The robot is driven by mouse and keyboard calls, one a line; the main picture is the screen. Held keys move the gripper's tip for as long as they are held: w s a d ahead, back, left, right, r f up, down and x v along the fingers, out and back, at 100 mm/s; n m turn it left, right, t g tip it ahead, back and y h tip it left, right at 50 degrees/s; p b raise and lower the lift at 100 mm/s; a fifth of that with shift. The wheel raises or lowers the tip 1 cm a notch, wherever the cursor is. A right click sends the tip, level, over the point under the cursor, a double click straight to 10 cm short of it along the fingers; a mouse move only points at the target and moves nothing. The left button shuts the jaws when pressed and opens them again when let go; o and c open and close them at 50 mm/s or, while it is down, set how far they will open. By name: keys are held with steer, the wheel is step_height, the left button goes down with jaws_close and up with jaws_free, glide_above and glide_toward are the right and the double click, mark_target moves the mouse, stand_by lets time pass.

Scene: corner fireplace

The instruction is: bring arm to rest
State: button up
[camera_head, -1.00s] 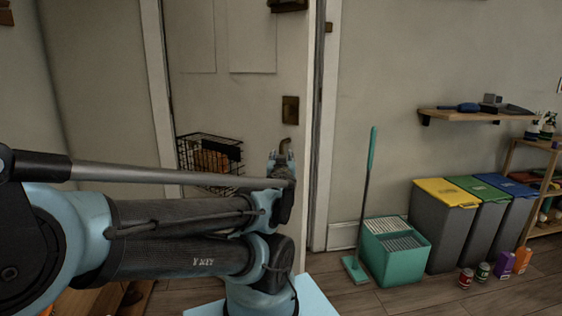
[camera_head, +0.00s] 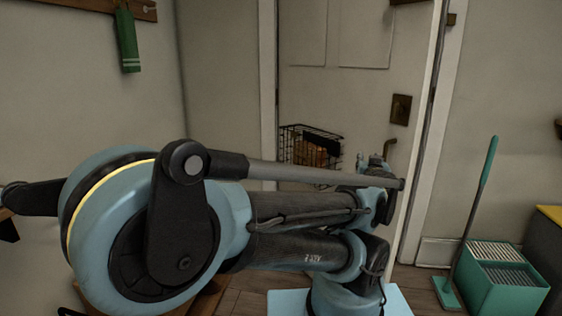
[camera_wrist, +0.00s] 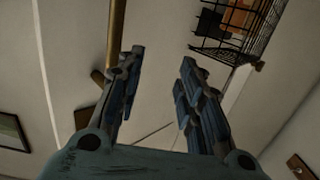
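My gripper (camera_wrist: 158,85) is open and empty in the wrist view, its two blue-and-black fingers spread apart with only the pale door behind them. In the head view my folded blue and black arm fills the lower middle, and my gripper (camera_head: 374,160) shows small near the door (camera_head: 345,100), mostly hidden behind the arm's end. The curved door handle (camera_head: 390,150) is just to the right of it. I cannot tell from the head view whether they touch. In the wrist view a brass-coloured bar (camera_wrist: 117,35) runs beside the left finger.
A black wire basket (camera_head: 298,142) hangs on the door, and also shows in the wrist view (camera_wrist: 240,45). A green cloth (camera_head: 127,40) hangs at upper left. Some wooden floor (camera_head: 425,285) is clear.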

steer(key=s+a+f+n+g+y, duration=0.1)
steer(key=a+f+n+g+y, duration=0.15)
steer(key=a+f+y, duration=0.4)
steer(key=s+a+f+n+g+y, duration=0.1)
steer(key=a+f+n+g+y, duration=0.2)
steer(key=a, duration=0.6)
steer(key=s+f+m+g+h, duration=0.1)
steer(key=s+f+g+h, duration=0.1)
steer(key=s+f+g, duration=0.1)
steer(key=s+d+f+m+g+h, duration=0.1)
steer(key=s+f+g+h, duration=0.2)
steer(key=s+g, duration=0.3)
steer(key=shift+s+d+f, duration=0.25)
steer(key=shift+s+f, duration=0.3)
steer(key=shift+s, duration=0.7)
steer(key=shift+w+f, duration=0.2)
steer(key=shift+w, duration=0.25)
